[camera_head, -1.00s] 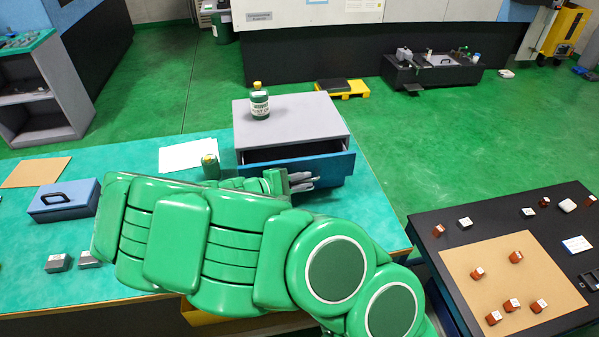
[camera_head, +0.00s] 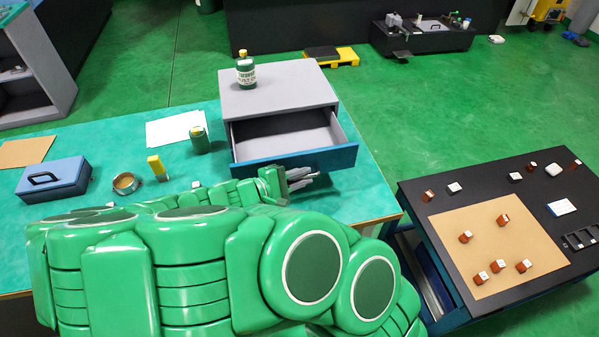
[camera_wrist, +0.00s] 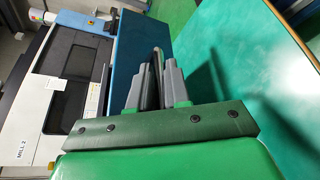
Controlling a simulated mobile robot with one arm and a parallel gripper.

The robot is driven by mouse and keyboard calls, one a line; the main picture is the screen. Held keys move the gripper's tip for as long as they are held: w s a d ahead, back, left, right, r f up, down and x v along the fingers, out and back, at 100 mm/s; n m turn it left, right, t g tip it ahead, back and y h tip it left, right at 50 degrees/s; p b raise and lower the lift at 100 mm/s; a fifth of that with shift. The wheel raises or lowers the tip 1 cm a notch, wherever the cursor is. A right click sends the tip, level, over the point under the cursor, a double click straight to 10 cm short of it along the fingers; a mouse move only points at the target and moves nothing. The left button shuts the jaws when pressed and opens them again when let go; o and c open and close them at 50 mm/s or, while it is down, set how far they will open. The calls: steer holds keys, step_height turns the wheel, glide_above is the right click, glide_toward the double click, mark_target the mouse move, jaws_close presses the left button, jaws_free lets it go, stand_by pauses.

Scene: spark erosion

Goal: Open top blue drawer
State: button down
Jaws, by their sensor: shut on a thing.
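The grey drawer cabinet (camera_head: 285,87) stands on the teal table in the head view. Its top blue drawer (camera_head: 302,165) is pulled well out, and its grey interior shows empty. My gripper (camera_head: 312,176) is at the front of the drawer, right of the middle of the blue face. In the wrist view my gripper (camera_wrist: 153,68) has its grey fingers closed around a thin dark bar, which looks like the drawer handle (camera_wrist: 157,62). The blue drawer front (camera_wrist: 141,45) shows beside the fingers. Most of the handle is hidden by the fingers.
A green bottle (camera_head: 245,70) stands on the cabinet. A green container (camera_head: 199,140), a yellow block (camera_head: 157,167), a round tin (camera_head: 126,183) and a blue box (camera_head: 54,181) are on the table to the left. A black table (camera_head: 420,190) is at right.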

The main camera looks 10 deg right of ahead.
stand_by(0.3)
steer(key=c, duration=1.4)
jaws_free()
steer(key=shift+c, duration=0.2)
steer(key=shift+s+a, duration=0.1)
steer(key=shift+a, duration=0.05)
steer(key=v, duration=0.7)
steer(key=shift+a, duration=0.3)
steer(key=shift+s+d+r, duration=0.1)
steer(key=shift+d+r, duration=0.05)
